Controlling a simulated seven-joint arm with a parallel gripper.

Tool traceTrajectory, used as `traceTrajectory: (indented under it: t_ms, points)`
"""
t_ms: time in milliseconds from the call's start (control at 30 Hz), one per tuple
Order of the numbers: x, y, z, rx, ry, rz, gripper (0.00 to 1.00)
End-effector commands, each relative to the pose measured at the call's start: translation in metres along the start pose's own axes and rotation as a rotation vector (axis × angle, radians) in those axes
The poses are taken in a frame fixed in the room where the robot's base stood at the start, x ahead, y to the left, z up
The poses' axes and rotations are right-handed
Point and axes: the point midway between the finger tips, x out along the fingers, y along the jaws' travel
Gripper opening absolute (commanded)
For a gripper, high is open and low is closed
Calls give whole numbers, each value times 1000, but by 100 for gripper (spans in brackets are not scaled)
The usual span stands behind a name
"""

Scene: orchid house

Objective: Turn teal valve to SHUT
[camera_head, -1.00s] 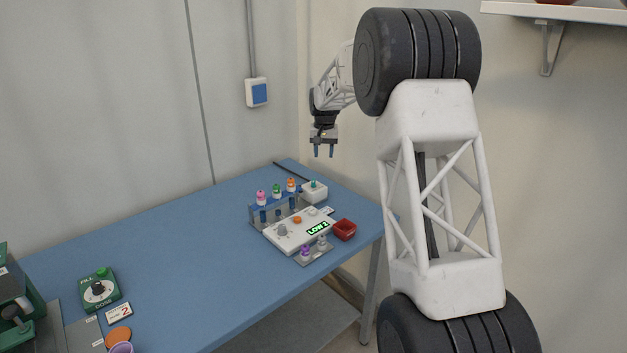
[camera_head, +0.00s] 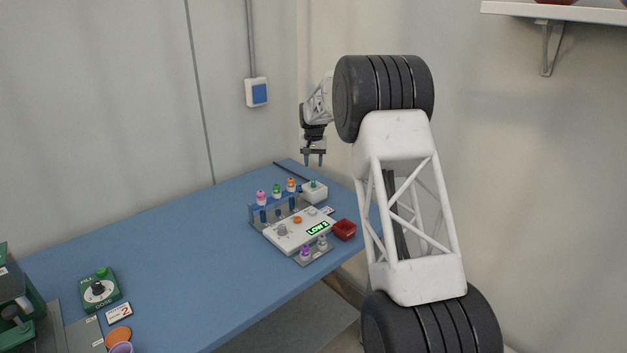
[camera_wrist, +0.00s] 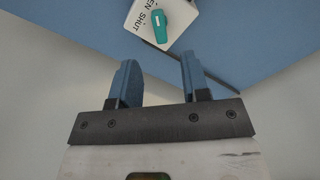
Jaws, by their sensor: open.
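The teal valve (camera_wrist: 159,23) is a small teal handle with a white mark, on a white box (camera_wrist: 185,12) near the top of the wrist view. The box bears the letters "EN" and "SHUT"; the rest of its lettering is cut off by the picture edge. In the head view the white box (camera_head: 313,192) stands at the table's far right corner with the teal handle (camera_head: 313,184) on top. My gripper (camera_head: 314,163) is above the box, pointing down, open and empty. Its two blue fingers (camera_wrist: 160,80) are apart from the handle in the wrist view.
A rack with pink, green and orange capped vials (camera_head: 277,205) stands left of the box. A white device with a lit display (camera_head: 298,231) and a red bowl (camera_head: 344,229) sit in front. The blue table's (camera_head: 190,250) middle is clear.

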Motion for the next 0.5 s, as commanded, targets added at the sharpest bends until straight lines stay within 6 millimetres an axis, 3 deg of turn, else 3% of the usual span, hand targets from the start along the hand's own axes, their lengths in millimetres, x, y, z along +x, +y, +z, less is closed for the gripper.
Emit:
traceTrajectory:
  t_ms: [267, 500]
  points:
    - [17, 0, 0, 0, -1, 0, 43]
    - [45, 0, 0, 0, -2, 0, 43]
